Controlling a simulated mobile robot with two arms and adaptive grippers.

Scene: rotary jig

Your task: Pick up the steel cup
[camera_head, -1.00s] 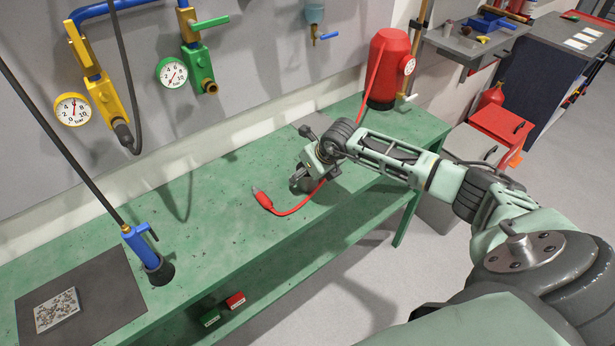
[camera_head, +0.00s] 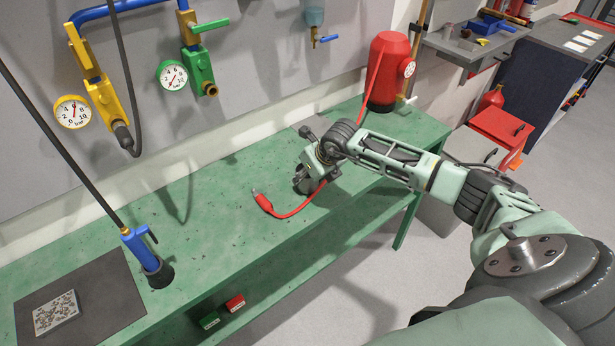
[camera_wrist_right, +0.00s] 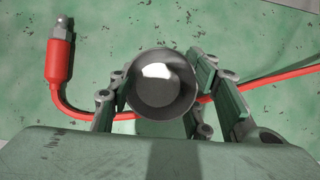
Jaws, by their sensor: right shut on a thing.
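The steel cup (camera_wrist_right: 160,87) is a round grey metal cup, seen from above into its mouth in the right wrist view. My right gripper (camera_wrist_right: 160,92) has its fingers on both sides of the cup and is shut on it. In the head view my right gripper (camera_head: 308,181) is low over the green bench, and the cup is mostly hidden by the gripper and wrist. I cannot tell whether the cup touches the bench. My left gripper is not in view.
A red hose with a red handle (camera_head: 262,203) lies beside the gripper and passes behind the cup; its handle also shows in the wrist view (camera_wrist_right: 59,58). A red tank (camera_head: 386,85) stands at the bench's far end. A blue nozzle (camera_head: 140,247) stands left.

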